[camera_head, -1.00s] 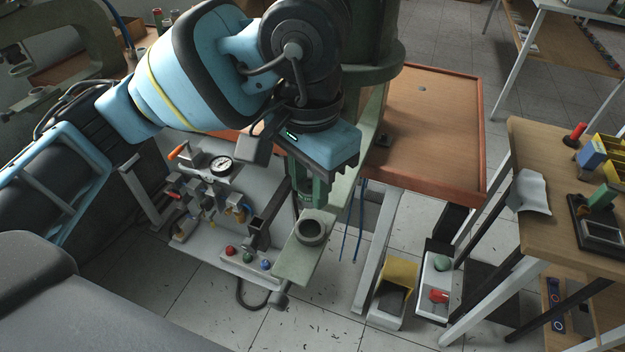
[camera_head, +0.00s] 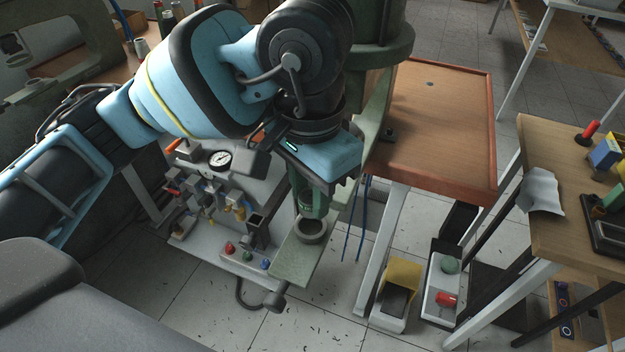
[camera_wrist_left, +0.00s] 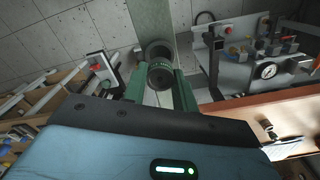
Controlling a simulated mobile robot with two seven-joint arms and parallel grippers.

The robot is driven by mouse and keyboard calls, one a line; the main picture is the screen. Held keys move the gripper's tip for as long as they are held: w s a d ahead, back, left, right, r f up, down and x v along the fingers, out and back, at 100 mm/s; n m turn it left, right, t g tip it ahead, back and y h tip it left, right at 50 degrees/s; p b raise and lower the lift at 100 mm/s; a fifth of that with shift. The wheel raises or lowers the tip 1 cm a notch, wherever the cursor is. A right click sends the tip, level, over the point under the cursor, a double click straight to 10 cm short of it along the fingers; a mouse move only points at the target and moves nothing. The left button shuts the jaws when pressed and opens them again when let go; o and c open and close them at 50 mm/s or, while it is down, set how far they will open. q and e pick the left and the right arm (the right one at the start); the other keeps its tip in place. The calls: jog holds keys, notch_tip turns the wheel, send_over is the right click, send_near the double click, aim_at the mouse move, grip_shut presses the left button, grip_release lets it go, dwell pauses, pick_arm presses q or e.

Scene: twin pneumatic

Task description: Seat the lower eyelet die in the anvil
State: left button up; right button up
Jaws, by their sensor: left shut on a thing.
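The anvil is the dark ring-shaped cup (camera_head: 311,232) at the end of a flat green arm. It also shows in the left wrist view (camera_wrist_left: 153,48), just beyond the die. My left gripper (camera_head: 313,208) points down over the cup, its green fingers close above the far part of the rim. In the left wrist view the gripper (camera_wrist_left: 161,84) is shut on the lower eyelet die (camera_wrist_left: 161,75), a dark short cylinder with a ridged side. The die overlaps the cup's edge there; I cannot tell whether they touch. In the head view the fingers mostly hide the die. My right gripper is not visible.
A pneumatic panel with a gauge (camera_head: 219,159) and coloured buttons (camera_head: 247,256) stands left of the anvil. A red-edged table (camera_head: 440,130) is behind to the right.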

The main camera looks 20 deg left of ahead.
aim_at(310, 212)
pick_arm(q)
jog(key=shift+f+b, duration=0.5)
jog(key=shift+f, duration=0.8)
jog(key=shift+b, duration=0.7)
dwell(0.8)
jog(key=shift+f+b, duration=0.8)
jog(key=shift+f, duration=0.15)
jog(key=o, duration=1.1)
jog(key=shift+o, duration=0.2)
